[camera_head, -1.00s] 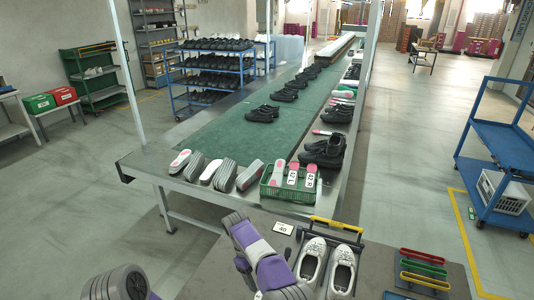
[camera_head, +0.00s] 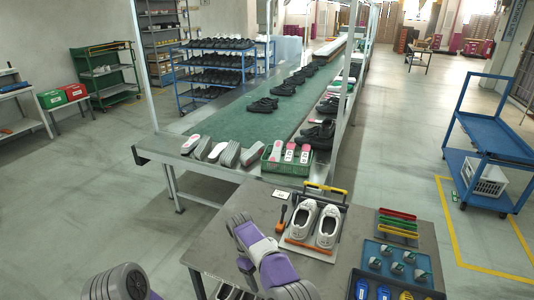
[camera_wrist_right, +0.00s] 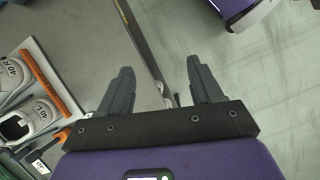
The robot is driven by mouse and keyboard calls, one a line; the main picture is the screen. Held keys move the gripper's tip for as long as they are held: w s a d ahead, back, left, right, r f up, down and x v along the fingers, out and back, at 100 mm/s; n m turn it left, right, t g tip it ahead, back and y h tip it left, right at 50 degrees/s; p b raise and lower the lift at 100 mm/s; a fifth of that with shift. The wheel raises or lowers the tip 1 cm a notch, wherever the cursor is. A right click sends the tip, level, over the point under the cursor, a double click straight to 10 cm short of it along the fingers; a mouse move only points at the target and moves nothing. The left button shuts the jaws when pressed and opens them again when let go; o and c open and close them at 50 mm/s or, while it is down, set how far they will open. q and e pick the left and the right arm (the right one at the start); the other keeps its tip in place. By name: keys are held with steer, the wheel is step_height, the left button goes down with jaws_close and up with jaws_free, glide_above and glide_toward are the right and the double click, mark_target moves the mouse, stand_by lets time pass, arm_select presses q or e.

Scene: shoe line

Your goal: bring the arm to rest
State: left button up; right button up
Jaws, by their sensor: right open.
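My right gripper (camera_wrist_right: 160,90) is open and empty in the right wrist view, with its two dark fingers apart. Below them in that picture are the table edge and the floor. A purple and grey arm of mine (camera_head: 265,255) shows at the bottom middle of the head view, over the near table's left part; its fingertips are not visible there. Another grey part of mine shows at the bottom left. My left gripper is not in view.
White shoes (camera_head: 328,227) stand on a board on the near table (camera_head: 225,230), beside an orange-handled tool (camera_head: 281,220). Coloured bars (camera_head: 398,224) and a blue tray (camera_head: 430,287) lie right. The conveyor (camera_head: 215,130) is behind. Floor is clear left of the table.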

steer(key=s+d+f+m+y+b, duration=0.2)
steer(key=d+f, duration=0.1)
steer(key=f, duration=0.7)
steer(key=s+d+f+m+y+b, duration=0.2)
steer(key=d+f, duration=0.1)
steer(key=f, duration=0.7)
arm_select(q)
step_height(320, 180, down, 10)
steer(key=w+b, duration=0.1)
steer(key=b, duration=0.4)
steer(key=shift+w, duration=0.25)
arm_select(e)
steer(key=s+d+f+m+t+y, duration=0.1)
steer(key=s+d+f+m, duration=0.1)
steer(key=s, duration=0.5)
steer(key=s+d+f+m+t+y, duration=0.1)
steer(key=s+m, duration=0.3)
steer(key=s, duration=0.4)
steer(key=s+d+f+m+t+y, duration=0.1)
steer(key=s+d+f+m, duration=0.2)
steer(key=s, duration=0.4)
steer(key=shift+s+f, duration=0.2)
steer(key=shift+s, duration=0.1)
